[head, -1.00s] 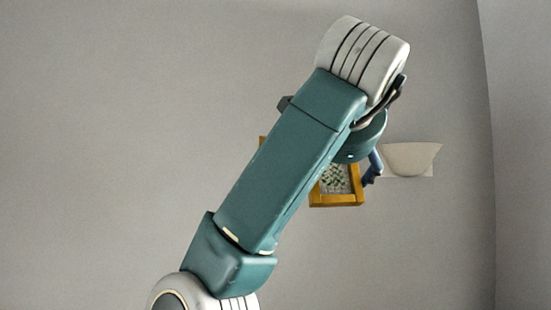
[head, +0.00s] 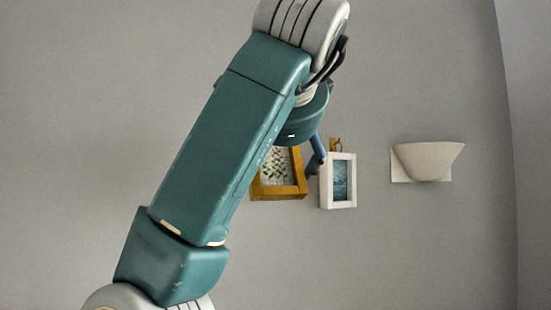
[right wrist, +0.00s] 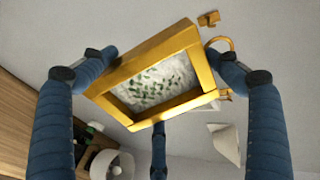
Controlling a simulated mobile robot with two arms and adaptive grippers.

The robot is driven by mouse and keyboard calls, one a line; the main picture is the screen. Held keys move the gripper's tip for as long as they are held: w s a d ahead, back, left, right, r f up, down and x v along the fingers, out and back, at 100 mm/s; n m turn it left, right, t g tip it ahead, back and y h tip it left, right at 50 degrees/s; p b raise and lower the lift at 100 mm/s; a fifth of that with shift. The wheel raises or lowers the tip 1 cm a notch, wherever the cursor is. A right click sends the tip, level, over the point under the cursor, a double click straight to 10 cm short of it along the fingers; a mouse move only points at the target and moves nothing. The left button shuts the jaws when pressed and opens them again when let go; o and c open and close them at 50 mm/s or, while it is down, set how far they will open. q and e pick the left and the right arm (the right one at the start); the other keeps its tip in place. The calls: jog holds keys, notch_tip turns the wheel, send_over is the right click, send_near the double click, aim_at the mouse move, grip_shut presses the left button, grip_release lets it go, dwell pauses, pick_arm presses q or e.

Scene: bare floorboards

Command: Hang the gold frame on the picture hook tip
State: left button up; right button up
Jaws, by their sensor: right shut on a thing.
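The gold frame (head: 285,191), with a green-speckled picture, is partly hidden behind my right arm in the head view. In the right wrist view the gold frame (right wrist: 150,48) is tilted between the blue fingers of my right gripper (right wrist: 160,80), which is shut on it. A curved gold loop (right wrist: 222,41) shows at its upper right edge. A small gold piece (right wrist: 208,19), possibly a picture hook, shows on the wall just beyond that corner; they look apart. In the head view, a small gold hook (head: 336,145) sits above a white frame. My left gripper is out of view.
The white frame (head: 326,190) with a blue picture hangs on the wall right of the gold frame. A pale wall sconce (head: 428,160) is farther right. Bare wall lies left of my arm. A wooden surface (right wrist: 25,115) shows low left in the wrist view.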

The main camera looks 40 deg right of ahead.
jog(key=x, duration=0.2)
jog(key=shift+w+d+r, duration=0.1)
jog(key=shift+w+d, duration=0.05)
jog(key=shift+w, duration=0.15)
jog(key=shift+w+d, duration=0.4)
jog(key=shift+w, duration=0.1)
jog(key=shift+w+d, duration=0.25)
jog(key=shift+w, duration=0.25)
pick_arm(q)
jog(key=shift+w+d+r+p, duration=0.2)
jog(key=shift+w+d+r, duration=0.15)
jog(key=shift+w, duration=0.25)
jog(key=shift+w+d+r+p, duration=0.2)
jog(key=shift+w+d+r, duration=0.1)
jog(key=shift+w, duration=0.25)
pick_arm(e)
jog(key=x, duration=0.4)
jog(key=shift+w+a, duration=0.2)
jog(key=shift+a, duration=0.1)
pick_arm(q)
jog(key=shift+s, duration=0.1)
pick_arm(e)
jog(key=o, duration=1.6)
jog(key=shift+c, duration=0.2)
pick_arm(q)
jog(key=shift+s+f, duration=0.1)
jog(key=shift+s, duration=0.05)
